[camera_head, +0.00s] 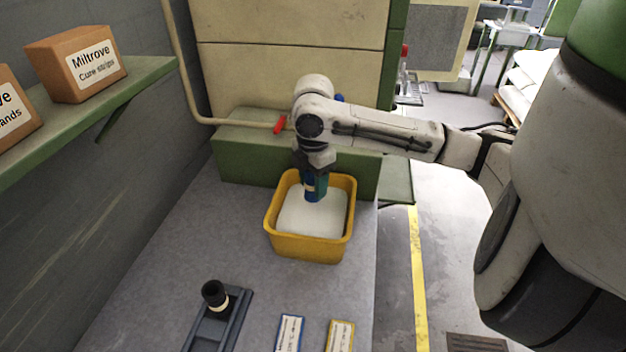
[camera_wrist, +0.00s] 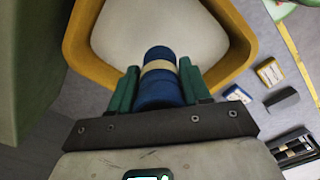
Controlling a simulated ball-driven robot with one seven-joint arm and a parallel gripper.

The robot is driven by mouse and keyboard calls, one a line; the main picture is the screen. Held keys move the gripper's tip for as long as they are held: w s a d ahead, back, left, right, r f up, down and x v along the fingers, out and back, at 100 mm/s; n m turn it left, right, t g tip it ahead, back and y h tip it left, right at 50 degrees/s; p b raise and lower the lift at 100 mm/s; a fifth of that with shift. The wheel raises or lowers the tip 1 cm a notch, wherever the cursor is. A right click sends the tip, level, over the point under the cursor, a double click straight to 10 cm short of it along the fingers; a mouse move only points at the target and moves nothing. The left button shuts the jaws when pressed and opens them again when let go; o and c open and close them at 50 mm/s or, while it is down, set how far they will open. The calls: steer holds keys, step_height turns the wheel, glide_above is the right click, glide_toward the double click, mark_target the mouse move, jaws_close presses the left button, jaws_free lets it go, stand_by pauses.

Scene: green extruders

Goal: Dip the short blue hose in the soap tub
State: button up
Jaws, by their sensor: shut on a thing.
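The yellow soap tub (camera_head: 310,248) stands on the grey bench and holds a white filling. It also shows in the wrist view (camera_wrist: 82,32). My gripper (camera_head: 315,186) is over the tub with its green fingers pointing down. In the wrist view, my gripper (camera_wrist: 158,85) is shut on the short blue hose (camera_wrist: 160,92), which has a cream band around it. The hose (camera_head: 310,190) hangs upright inside the tub's outline, toward its back. Whether its lower end touches the white filling I cannot tell.
A dark rack (camera_head: 218,320) holding a black hose with a cream band (camera_head: 215,295) is at the front left. A blue-edged card (camera_head: 289,333) and a yellow-edged card (camera_head: 341,336) lie in front. A shelf with boxes (camera_head: 77,64) is at left. A green machine base (camera_head: 245,160) stands behind the tub.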

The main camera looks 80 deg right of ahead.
steer(key=shift+f+b, duration=2.75)
steer(key=shift+f, duration=1.55)
steer(key=shift+r, duration=0.15)
step_height(320, 180, up, 12)
steer(key=p, duration=1)
